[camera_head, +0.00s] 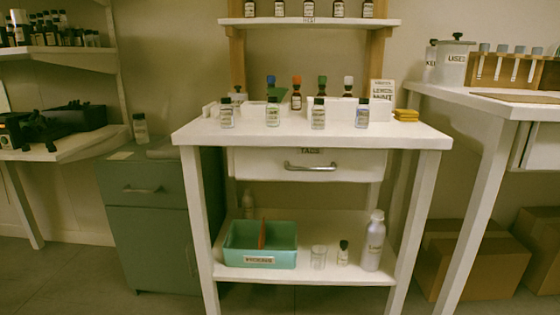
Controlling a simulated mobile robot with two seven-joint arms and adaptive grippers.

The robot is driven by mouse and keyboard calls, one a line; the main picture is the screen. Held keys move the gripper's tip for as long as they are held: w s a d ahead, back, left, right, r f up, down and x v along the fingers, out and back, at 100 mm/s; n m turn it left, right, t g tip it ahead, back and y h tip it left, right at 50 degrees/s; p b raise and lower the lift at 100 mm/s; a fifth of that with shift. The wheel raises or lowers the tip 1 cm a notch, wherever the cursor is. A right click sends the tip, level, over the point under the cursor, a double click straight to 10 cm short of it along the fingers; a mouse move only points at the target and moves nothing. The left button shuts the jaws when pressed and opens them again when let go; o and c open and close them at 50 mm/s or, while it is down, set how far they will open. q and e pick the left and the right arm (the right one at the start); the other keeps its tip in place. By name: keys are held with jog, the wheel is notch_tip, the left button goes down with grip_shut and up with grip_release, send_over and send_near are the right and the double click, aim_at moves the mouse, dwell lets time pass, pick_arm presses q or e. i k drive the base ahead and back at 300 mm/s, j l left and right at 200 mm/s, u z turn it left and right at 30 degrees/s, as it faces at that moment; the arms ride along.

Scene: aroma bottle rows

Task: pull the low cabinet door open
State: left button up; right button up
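A low grey-green cabinet (150,215) stands on the floor left of the white table. Its upper part is a drawer front with a metal bar handle (143,189). Below it is a larger door panel (152,250), which looks closed. Neither of my grippers is in view.
The white table (405,138) carries bottles and has a drawer with a metal handle (310,167). Its lower shelf holds a teal divided tray (232,258) and a white bottle (374,242). Cardboard boxes (490,265) stand at right. Floor before the cabinet looks clear.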

aim_at(155, 246)
jog(key=i+j, duration=0.25)
jog(key=i, duration=0.2)
jog(key=i+j, duration=0.25)
jog(key=i, duration=0.15)
jog(key=i+j, duration=0.25)
jog(key=i, duration=0.2)
jog(key=k+j+u, duration=0.05)
